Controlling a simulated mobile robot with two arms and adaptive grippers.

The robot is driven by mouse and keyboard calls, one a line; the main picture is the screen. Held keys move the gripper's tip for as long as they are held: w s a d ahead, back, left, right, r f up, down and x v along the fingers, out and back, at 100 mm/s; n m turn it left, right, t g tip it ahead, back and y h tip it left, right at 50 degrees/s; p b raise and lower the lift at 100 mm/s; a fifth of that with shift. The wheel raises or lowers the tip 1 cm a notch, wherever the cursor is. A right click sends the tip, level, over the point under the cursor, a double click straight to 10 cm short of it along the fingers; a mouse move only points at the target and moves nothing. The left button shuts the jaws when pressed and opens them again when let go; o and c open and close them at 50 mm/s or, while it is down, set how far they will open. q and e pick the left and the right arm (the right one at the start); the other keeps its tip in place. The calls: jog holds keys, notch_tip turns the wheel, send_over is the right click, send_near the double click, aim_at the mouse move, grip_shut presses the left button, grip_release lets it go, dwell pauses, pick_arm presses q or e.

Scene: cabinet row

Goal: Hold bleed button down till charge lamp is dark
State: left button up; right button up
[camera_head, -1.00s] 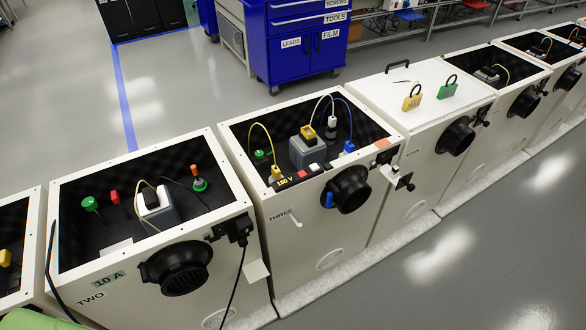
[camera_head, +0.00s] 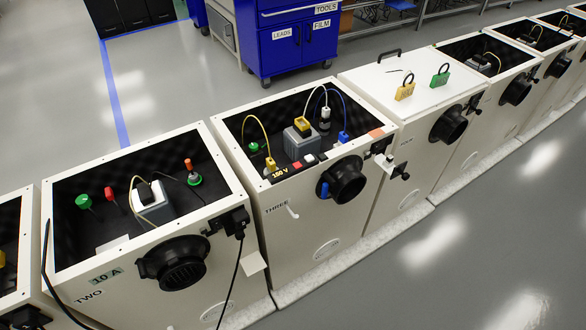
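The open cabinet marked THREE (camera_head: 277,207) stands in the middle of the head view. I cannot tell which of these is the bleed button or the charge lamp, as no label is readable. Neither of my grippers shows, and nothing touches the buttons.
Cabinet TWO (camera_head: 88,296), open, stands to the left with a hanging black cable (camera_head: 231,280). A closed white cabinet (camera_head: 380,78) with yellow and green padlocks is to the right. A blue tool cabinet (camera_head: 290,55) stands behind. The grey floor in front is clear.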

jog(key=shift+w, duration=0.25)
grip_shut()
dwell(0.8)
